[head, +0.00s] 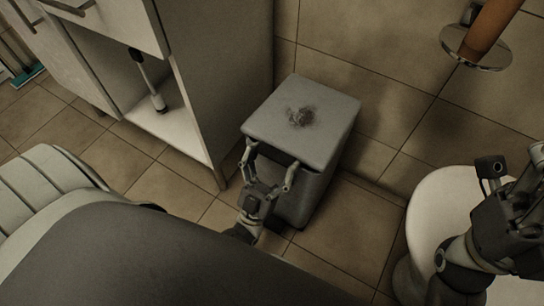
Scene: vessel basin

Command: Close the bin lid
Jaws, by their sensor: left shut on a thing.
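The grey bin (318,190) stands on the tiled floor against the wall. Its square lid (325,117), with a dark smudge on top, lies over the bin at a slight angle, and a dark gap shows under its front edge. My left gripper (269,162) is at that front edge, its fingers set apart along it and closed on the lid; the exact contact is partly hidden. My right gripper (513,163) is at the right edge of the picture, above the toilet, with its fingers apart and nothing between them.
A white toilet (435,205) stands right of the bin. A cabinet with an open lower shelf (165,118) is on the left, holding a brush-like tool (148,80). A round metal holder (475,50) is on the wall. Tiled floor shows between.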

